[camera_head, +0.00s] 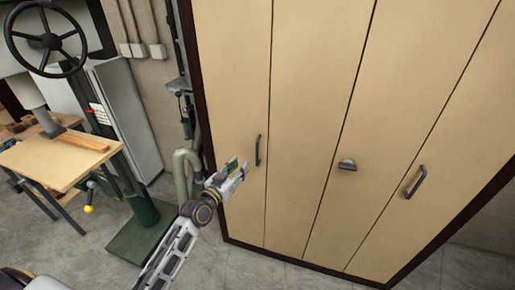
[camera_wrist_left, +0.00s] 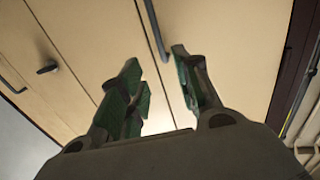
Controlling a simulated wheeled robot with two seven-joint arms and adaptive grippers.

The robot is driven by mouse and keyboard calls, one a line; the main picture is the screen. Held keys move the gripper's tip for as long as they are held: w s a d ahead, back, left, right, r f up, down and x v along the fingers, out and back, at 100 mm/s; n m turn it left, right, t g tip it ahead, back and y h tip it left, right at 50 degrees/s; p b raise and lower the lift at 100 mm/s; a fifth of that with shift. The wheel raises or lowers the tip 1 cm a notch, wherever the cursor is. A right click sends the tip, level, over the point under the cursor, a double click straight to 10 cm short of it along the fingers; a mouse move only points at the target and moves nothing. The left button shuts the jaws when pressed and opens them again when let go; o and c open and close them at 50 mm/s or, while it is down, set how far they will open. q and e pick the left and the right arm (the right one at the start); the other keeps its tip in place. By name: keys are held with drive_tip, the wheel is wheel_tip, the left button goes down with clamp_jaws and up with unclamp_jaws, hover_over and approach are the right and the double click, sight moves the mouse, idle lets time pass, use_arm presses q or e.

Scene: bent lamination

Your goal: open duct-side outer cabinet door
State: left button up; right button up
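The cabinet's outer door (camera_head: 232,90) nearest the pipes is the leftmost tan panel, and it is closed. Its dark bar handle (camera_head: 258,150) stands upright near the panel's right edge. My left gripper (camera_head: 238,167) is just left of the handle, close to the door. In the left wrist view, the gripper (camera_wrist_left: 160,88) is open, its green-padded fingers apart with nothing between them. The handle (camera_wrist_left: 158,32) is beyond the fingertips, above the gap and nearer the right finger. No contact shows. My right gripper is not in view.
Other tan panels continue right, with a small latch (camera_head: 347,165) and another bar handle (camera_head: 415,182). A pipe (camera_head: 184,172) and a green machine base (camera_head: 143,232) stand left of the cabinet. A wooden machine table (camera_head: 45,165) is farther left. Grey floor is clear in front of the cabinet.

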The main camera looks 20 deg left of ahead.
sight(257, 148)
use_arm(q)
drive_tip(key=shift+w+a+f, duration=0.1)
drive_tip(key=shift+w, duration=0.1)
idle(0.4)
drive_tip(key=shift+p+x, duration=0.75)
drive_tip(key=shift+x, duration=6)
clamp_jaws()
